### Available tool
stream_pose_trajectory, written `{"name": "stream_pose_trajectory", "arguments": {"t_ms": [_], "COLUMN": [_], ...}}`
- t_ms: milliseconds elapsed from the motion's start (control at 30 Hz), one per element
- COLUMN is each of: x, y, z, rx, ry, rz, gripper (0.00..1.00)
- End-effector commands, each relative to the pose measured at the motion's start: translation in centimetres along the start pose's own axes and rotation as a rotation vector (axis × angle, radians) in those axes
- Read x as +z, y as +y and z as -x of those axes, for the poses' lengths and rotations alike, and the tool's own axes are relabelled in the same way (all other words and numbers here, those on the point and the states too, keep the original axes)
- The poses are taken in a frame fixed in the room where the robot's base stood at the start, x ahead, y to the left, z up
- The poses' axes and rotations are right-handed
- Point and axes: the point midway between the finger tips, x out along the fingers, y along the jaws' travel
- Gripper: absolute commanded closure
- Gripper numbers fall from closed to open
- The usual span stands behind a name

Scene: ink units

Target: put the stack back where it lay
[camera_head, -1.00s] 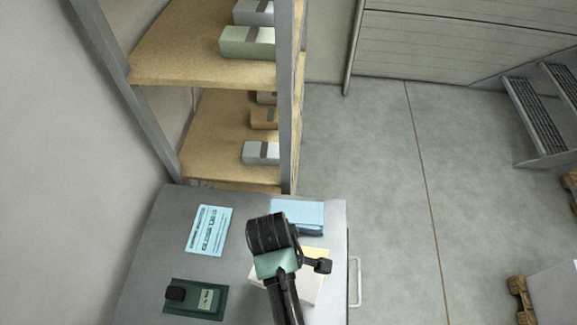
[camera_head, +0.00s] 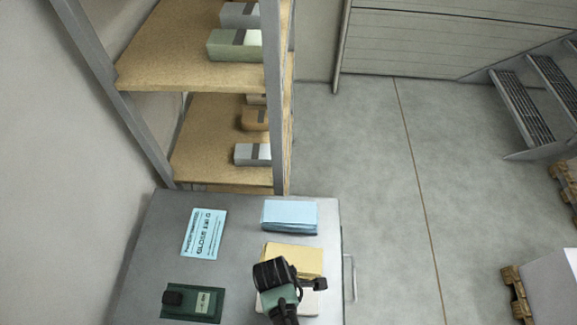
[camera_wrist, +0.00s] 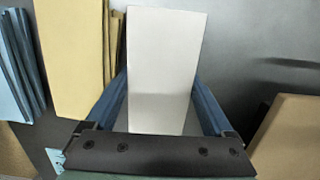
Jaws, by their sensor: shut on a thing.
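My gripper (camera_head: 284,297) is over the right front part of a grey tabletop (camera_head: 245,222). In the wrist view my gripper (camera_wrist: 160,88) has its two blue fingers on either side of a white stack (camera_wrist: 163,60) and is shut on it. The white stack (camera_head: 303,304) shows only partly in the head view, behind my wrist. A yellow stack (camera_head: 298,258) lies just beyond it, and a blue stack (camera_head: 289,216) lies farther back. The yellow stack (camera_wrist: 72,60) and blue stack (camera_wrist: 18,70) stand left of the fingers in the wrist view. I cannot tell whether the white stack touches the table.
A light blue printed sheet (camera_head: 204,233) and a dark green board (camera_head: 192,302) with a black part lie on the table's left. A shelf unit (camera_head: 185,60) with boxes stands behind. A tan object (camera_wrist: 292,140) is at the wrist view's right edge. Open floor lies right.

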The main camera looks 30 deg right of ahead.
Motion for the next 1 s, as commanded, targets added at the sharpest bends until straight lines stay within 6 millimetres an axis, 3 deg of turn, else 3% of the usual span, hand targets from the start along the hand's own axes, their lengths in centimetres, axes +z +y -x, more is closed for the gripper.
{"name": "stream_pose_trajectory", "arguments": {"t_ms": [133, 533, 567, 600, 1000], "x": [-0.1, -0.2, -0.2, -0.2, -0.1], "y": [0.1, 0.1, 0.0, 0.0, 0.1], "z": [-1.1, -1.6, -1.5, -1.5, -0.4], "rx": [0.002, 0.002, 0.000, 0.000, 0.002], "ry": [0.000, 0.000, 0.000, 0.000, 0.001], "rz": [-0.001, -0.001, -0.001, -0.001, -0.001], "gripper": [1.00, 1.00, 0.07, 0.00, 0.00]}}
